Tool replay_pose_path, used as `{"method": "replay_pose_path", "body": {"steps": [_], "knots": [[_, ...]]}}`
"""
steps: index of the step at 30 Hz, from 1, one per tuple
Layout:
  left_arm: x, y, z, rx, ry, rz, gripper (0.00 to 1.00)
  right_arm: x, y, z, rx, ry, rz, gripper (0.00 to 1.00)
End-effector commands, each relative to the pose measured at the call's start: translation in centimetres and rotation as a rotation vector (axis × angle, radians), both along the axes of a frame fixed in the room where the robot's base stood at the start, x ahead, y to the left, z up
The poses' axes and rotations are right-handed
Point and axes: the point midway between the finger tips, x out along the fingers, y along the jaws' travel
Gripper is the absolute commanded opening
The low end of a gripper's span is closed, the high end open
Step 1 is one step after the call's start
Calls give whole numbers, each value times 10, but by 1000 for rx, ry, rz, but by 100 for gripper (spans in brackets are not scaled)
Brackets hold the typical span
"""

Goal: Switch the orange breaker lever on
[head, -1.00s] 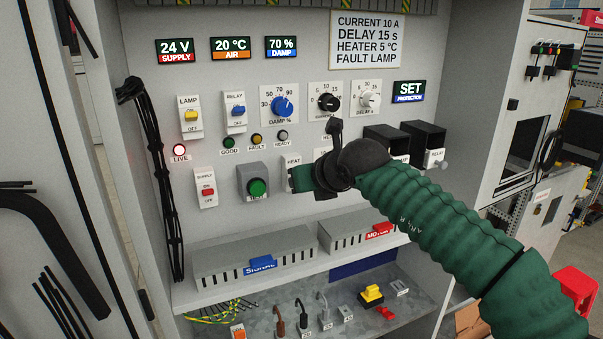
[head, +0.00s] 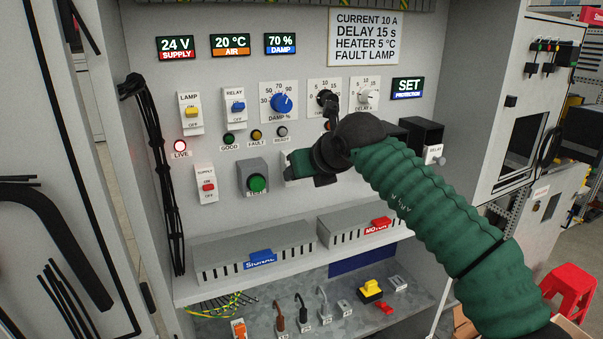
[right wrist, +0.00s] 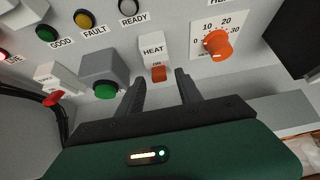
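The orange lever (right wrist: 158,73) sits on the white HEAT breaker (right wrist: 153,48) in the right wrist view. It is at the lower part of the breaker, with small lettering, apparently ON, just above it. My right gripper (right wrist: 160,78) is open. Its two dark fingers are apart, one on each side below the lever, with no clear contact visible. In the head view my right gripper (head: 301,163) is in front of the panel and hides most of the HEAT breaker, including the lever. My left gripper is not in view.
A grey box with a green button (right wrist: 105,90) is close left of the fingers. An orange dial (right wrist: 218,43) is to the right. Below the panel, a shelf carries grey trunking (head: 255,250). Black relay boxes (head: 422,135) protrude on the right.

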Motion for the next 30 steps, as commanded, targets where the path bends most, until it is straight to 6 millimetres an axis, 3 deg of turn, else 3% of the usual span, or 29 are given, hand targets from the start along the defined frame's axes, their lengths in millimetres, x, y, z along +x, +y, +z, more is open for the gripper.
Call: {"method": "replay_pose_path", "body": {"steps": [7, 11, 19, 24, 30], "knots": [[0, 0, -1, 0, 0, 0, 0, 1, 0, -3, -1, 5, 1, 42], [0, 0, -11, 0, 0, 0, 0, -9, -4, 2, 0, 2, -2, 42], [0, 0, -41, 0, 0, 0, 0, -68, -22, 44, 2, -3, -2, 42], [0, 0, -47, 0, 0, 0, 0, -104, -34, 74, 2, -1, 0, 42], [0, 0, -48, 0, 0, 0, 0, -127, -42, 92, 2, 2, 1, 42]]}}
